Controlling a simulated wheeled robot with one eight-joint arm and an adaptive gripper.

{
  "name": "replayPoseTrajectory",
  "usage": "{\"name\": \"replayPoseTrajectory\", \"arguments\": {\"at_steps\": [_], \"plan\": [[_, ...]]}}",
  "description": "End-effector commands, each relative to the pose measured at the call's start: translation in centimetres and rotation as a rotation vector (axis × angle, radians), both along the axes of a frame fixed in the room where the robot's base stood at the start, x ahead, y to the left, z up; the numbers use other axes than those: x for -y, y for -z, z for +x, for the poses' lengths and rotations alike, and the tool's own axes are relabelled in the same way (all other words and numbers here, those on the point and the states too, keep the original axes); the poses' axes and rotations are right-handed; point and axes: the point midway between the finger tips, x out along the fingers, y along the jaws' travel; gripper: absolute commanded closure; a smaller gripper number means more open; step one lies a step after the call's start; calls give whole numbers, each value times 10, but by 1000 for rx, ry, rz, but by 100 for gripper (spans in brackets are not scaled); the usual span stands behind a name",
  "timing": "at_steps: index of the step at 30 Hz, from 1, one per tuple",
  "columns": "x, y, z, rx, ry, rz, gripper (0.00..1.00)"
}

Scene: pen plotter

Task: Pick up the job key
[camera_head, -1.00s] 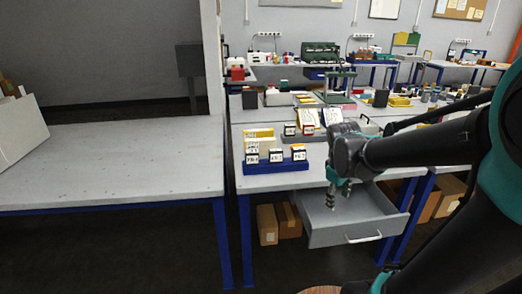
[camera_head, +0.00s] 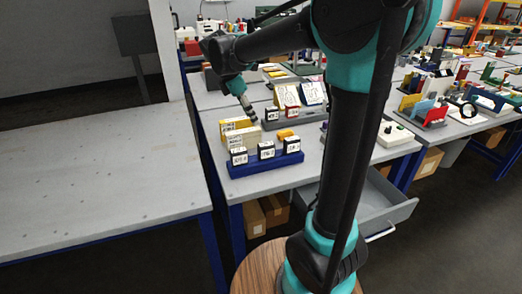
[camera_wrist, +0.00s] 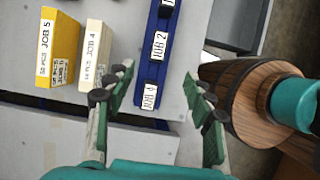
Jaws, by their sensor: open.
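A blue rack (camera_head: 262,167) on the grey table holds three dark blocks with white labels, a left one (camera_head: 239,157), a middle one (camera_head: 266,151) and a right one (camera_head: 291,145). These seem to be the job keys. In the wrist view the rack (camera_wrist: 143,112) runs between my fingers. The block labelled JOB 2 (camera_wrist: 159,46) stands there, and another labelled block (camera_wrist: 149,96) is nearer me, its number hard to read. My gripper (camera_wrist: 157,74) is open and empty above the rack. In the head view my gripper (camera_head: 253,118) is just behind the rack.
A yellow JOB 5 box (camera_wrist: 58,50) and a cream JOB 4 box (camera_wrist: 94,53) stand beside the rack, close to my left finger. A grey drawer (camera_head: 385,212) hangs open under the table. The left table (camera_head: 90,180) is bare.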

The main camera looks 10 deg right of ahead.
Motion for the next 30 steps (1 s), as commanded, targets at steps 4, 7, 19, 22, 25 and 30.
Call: {"name": "replayPoseTrajectory", "arguments": {"at_steps": [4,7,19,22,25,30], "plan": [[12,27,2,2,5,0,47],[19,46,4,1,4,1,47],[40,99,8,1,4,1,47],[42,103,9,1,4,1,47],[46,113,10,2,5,1,47],[54,136,14,3,4,2,47]]}}
